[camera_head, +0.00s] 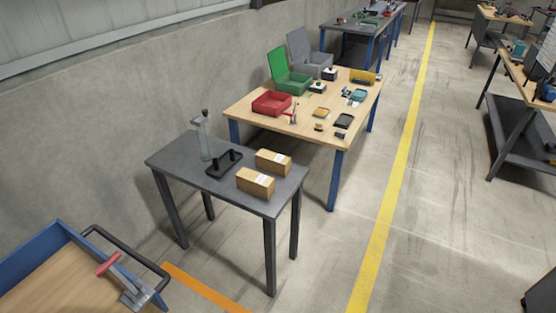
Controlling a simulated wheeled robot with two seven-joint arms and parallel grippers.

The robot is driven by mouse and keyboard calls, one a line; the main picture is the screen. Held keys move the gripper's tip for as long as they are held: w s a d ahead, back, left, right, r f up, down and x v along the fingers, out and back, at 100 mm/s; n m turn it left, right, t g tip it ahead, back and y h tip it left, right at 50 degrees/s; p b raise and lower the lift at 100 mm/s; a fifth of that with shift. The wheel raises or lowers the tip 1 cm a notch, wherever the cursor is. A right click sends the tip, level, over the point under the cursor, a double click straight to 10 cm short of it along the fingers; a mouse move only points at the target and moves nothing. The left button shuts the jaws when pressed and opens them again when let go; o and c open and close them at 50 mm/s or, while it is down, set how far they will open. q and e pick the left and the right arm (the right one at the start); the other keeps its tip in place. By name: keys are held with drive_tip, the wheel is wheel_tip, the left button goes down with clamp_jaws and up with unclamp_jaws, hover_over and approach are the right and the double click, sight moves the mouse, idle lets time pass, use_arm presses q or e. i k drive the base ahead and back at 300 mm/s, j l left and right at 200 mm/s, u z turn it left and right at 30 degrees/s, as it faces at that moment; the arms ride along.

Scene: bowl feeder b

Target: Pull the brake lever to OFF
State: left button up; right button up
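The brake lever has a red grip (108,264) on a grey metal arm and bracket (130,288). It is at the lower left, at the right corner of a cart (75,243) with a wooden deck and blue side. The lever leans up and to the left. No ON or OFF marking can be read. Neither of my grippers is in view.
A black tubular handle (128,247) runs behind the lever. A dark table (175,158) beyond holds two cardboard boxes (255,182) and a black fixture (223,164). An orange floor line (200,288) lies right of the cart. The floor there is clear.

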sight(109, 265)
drive_tip(key=u, duration=1.35)
